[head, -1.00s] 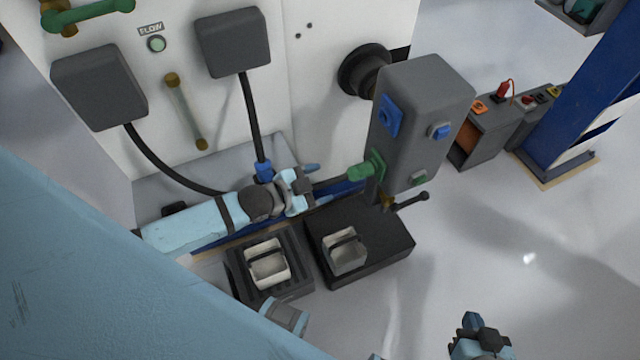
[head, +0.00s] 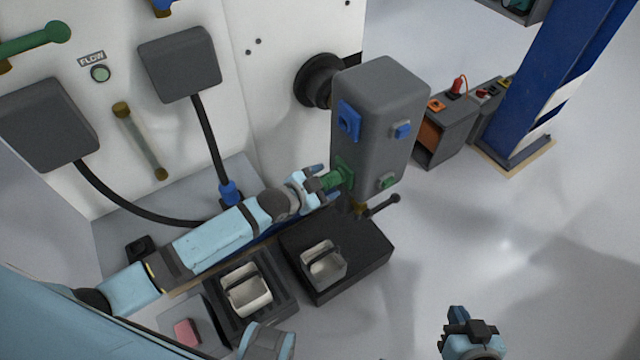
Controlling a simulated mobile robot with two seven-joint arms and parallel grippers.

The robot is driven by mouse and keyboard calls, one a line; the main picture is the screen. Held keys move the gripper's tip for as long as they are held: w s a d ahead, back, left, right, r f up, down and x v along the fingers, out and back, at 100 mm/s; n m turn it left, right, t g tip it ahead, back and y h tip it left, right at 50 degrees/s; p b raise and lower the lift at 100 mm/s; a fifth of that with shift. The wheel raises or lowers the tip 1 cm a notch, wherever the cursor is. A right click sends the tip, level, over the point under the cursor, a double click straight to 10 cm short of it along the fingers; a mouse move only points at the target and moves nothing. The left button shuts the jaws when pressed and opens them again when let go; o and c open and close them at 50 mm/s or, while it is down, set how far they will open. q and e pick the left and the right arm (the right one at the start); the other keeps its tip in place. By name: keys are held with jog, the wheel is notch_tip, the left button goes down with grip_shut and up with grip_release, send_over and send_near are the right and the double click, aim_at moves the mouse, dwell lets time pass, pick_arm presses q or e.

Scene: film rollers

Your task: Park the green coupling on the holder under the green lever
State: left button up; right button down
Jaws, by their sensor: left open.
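The green coupling (head: 337,178) is seated low on the left face of the grey box (head: 378,110) and points left. My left gripper (head: 322,183) is open at the coupling's free end, with its fingers on either side of that end. I cannot tell whether they touch it. The green lever (head: 35,40) is on the white panel at the top left edge, partly cut off. The holder under it is not clearly in view. My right gripper (head: 472,335) is low at the bottom edge, away from everything; its jaws are unclear.
A blue coupling (head: 230,192) ends a black hose behind my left arm. A black tray (head: 345,280) and a dark bin (head: 285,300) with pale cups lie in front. A black knob (head: 318,80) sticks out from the panel.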

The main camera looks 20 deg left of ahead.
pick_arm(q)
jog(key=c, duration=1.1)
jog(key=shift+r, duration=0.1)
jog(key=shift+s, duration=0.1)
jog(key=shift+s+a+p, duration=0.7)
jog(key=shift+s+a, duration=0.1)
jog(key=shift+s, duration=0.15)
jog(key=shift+s+a+p, duration=0.7)
jog(key=shift+s+a, duration=0.05)
jog(key=shift+s, duration=0.2)
